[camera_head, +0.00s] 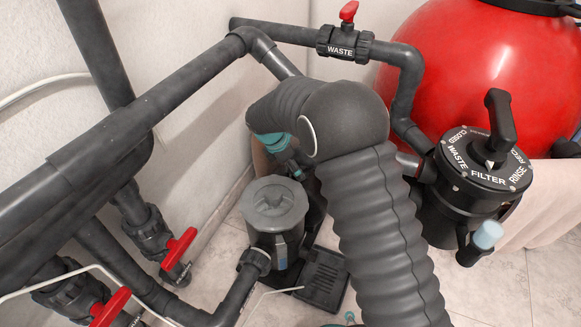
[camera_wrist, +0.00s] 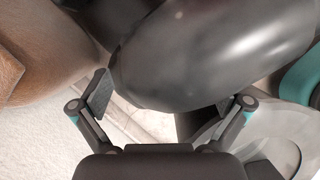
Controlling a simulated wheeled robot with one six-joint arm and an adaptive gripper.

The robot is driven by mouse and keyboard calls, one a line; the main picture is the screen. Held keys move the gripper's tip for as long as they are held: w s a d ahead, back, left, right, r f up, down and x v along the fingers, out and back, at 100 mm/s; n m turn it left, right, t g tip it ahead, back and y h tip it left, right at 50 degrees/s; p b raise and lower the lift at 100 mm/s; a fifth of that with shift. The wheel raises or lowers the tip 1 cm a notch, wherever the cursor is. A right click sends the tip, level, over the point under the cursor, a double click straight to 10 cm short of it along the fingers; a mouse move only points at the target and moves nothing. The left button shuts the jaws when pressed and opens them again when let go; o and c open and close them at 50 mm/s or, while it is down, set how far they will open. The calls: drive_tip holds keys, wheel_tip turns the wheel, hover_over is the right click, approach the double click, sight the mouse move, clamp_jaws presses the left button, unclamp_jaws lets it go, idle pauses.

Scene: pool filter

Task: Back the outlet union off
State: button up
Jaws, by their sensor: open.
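My gripper (camera_wrist: 165,98) is open in the wrist view, with its two fingers spread apart and nothing between them. A large, dark, rounded, glossy part (camera_wrist: 210,50) fills the view just beyond the fingertips; I cannot tell whether it is the outlet union or whether a finger touches it. In the head view my arm covers the area behind the pump, and the fingers cannot be made out. The pump's grey strainer lid (camera_head: 273,203) shows below my wrist. A dark collar (camera_head: 255,261) joins the pump's front to a pipe. No outlet union can be clearly identified.
Dark pipes (camera_head: 130,120) with red-handled valves (camera_head: 178,250) run along the left. The waste valve (camera_head: 343,45) is at the top. The multiport valve (camera_head: 485,165) and red filter tank (camera_head: 470,60) stand right. A brown object (camera_wrist: 35,45) is close to the left finger.

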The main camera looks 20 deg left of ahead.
drive_tip(key=shift+w+d+f, duration=0.1)
drive_tip(key=shift+f, duration=0.2)
drive_tip(key=c, duration=1)
drive_tip(key=shift+d+r+n+t+p, duration=0.15)
drive_tip(key=shift+r+n+t+p, duration=0.15)
drive_tip(key=shift+n+p, duration=0.65)
drive_tip(key=shift+d+n+y+p, duration=0.1)
drive_tip(key=shift+n+y+p, duration=0.5)
drive_tip(key=shift+n+p, duration=0.25)
drive_tip(key=shift+f+n, duration=0.25)
drive_tip(key=shift+n, duration=0.25)
